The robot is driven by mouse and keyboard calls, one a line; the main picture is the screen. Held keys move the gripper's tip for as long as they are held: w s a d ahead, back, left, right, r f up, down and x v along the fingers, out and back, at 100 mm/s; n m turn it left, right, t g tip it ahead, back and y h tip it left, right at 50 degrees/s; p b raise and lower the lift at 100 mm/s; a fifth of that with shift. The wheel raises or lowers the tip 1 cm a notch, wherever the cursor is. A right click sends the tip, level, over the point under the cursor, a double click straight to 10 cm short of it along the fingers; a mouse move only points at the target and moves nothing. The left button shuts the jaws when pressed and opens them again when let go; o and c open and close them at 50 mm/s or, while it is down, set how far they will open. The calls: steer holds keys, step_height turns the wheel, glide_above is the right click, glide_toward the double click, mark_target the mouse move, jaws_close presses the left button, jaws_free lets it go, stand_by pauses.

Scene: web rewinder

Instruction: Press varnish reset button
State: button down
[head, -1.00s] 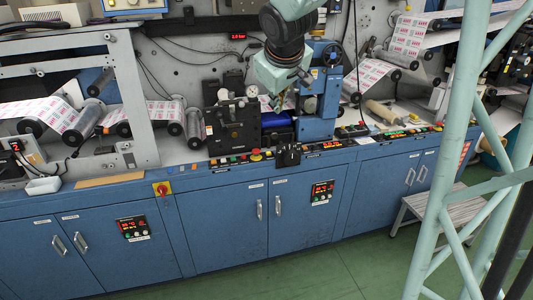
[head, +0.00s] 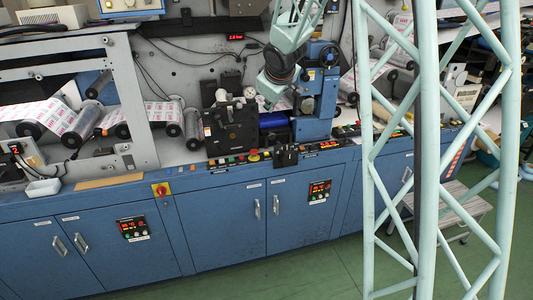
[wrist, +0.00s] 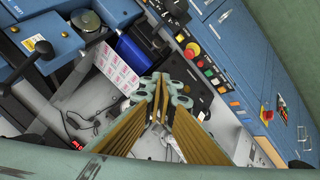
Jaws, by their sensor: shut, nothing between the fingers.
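A control strip (head: 232,160) with several small coloured buttons runs along the bench's front edge; its labels are too small to read, so I cannot tell which is the varnish reset button. A red mushroom button on a yellow base (head: 253,155) sits at its right end and also shows in the wrist view (wrist: 192,50). Another button strip (head: 322,147) lies farther right. My gripper (wrist: 160,84) is shut and empty, its brown fingers together in the wrist view. In the head view it hangs above and behind the strip, beside the black unit, apart from the buttons.
A black unit with gauges (head: 232,125) and a blue press head (head: 320,95) stand behind the strips. A black box (head: 286,155) stands between the strips. Cabinet doors (head: 230,215) with red displays are below. The green floor (head: 290,280) in front is clear.

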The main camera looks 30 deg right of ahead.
steer(key=w+d+f+n+y+p, duration=0.1)
steer(key=w+d+f+n+p, duration=0.15)
steer(key=w+f, duration=0.55)
steer(key=n+t+y+p, duration=0.1)
steer(key=y+p, duration=0.1)
glide_above(266, 153)
step_height(266, 153, down, 11)
steer(key=shift+s+r, duration=0.2)
steer(key=shift+f+b, duration=0.2)
steer(key=shift+b, duration=0.3)
steer(key=shift+f+b, duration=3.8)
steer(key=shift+f, duration=0.4)
